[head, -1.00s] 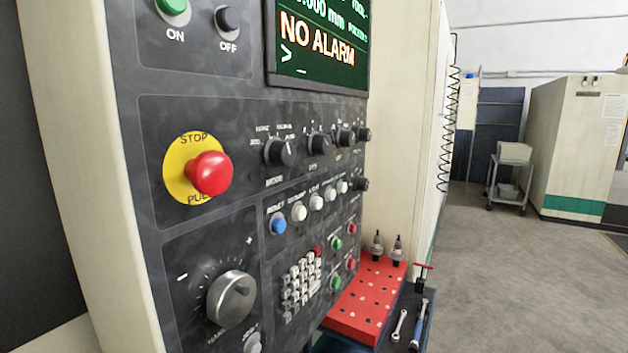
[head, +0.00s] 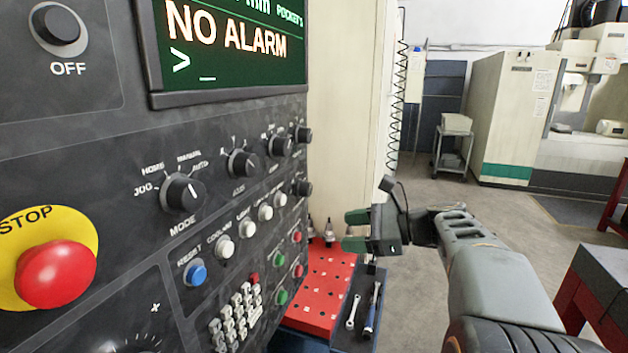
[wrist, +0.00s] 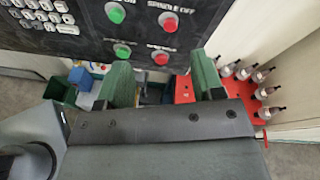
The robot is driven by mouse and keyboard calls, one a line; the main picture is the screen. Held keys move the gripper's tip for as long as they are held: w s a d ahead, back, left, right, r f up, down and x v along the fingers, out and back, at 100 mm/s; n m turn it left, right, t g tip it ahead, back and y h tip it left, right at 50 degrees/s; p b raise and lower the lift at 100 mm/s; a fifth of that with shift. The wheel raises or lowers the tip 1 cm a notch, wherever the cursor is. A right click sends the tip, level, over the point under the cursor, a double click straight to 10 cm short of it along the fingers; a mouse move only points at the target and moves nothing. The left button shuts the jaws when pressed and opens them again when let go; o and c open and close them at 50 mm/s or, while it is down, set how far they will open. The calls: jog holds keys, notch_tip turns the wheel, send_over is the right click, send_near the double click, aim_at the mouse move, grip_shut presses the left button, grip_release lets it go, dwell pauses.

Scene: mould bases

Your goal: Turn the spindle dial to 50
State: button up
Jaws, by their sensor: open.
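The control panel (head: 120,165) carries several black knobs. My gripper (head: 352,231) is open and empty, to the right of the panel and apart from the knobs. In the wrist view its green fingers (wrist: 162,82) are spread below green and red spindle buttons; no dial shows between them.
A red stop button (head: 56,275) and a keypad (head: 238,318) stick out of the panel. A red tool board (head: 318,292) with toolholders is below my gripper. Wrenches (head: 372,310) lie beside it. Open floor (head: 440,205) lies to the right.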

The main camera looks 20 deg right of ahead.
aim_at(310, 191)
jog(key=w+d+r+m+t+y, duration=0.2)
jog(key=d+r+m+t, duration=0.15)
jog(key=r, duration=0.25)
jog(key=shift+n+g, duration=0.45)
jog(key=p+x, duration=0.1)
jog(key=x, duration=0.5)
jog(key=p+x, duration=0.2)
jog(key=x, duration=0.3)
jog(key=shift+w+a+f+p, duration=0.2)
jog(key=shift+w+a+p, duration=0.05)
jog(key=shift+a+p, duration=0.1)
jog(key=shift+c, duration=0.3)
